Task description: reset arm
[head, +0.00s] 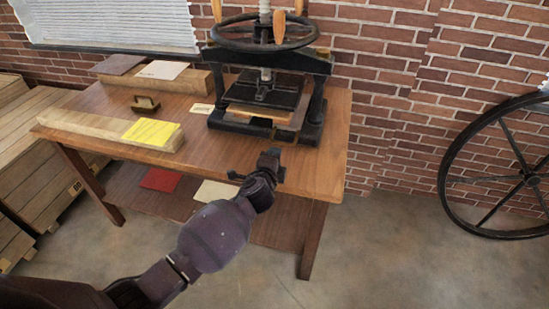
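My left arm comes in from the lower left, and its gripper (258,170) is over the front edge of the wooden table (225,155), in front of the press. The gripper is small and dark here, and I cannot tell whether its fingers are apart; nothing shows clearly between them. My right arm and gripper are not in view. A black hand press (314,115) with a large handwheel (262,33) stands at the table's right back. A flat wooden piece (262,116) lies at the press bed's front.
A light wooden beam (85,124) with a yellow sheet (151,132) lies along the table's front left. A small brown stand (145,104) is behind it. Red (160,179) and cream (215,191) sheets lie on the lower shelf. Wooden crates (45,160) stand left; a large wheel (446,180) leans right.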

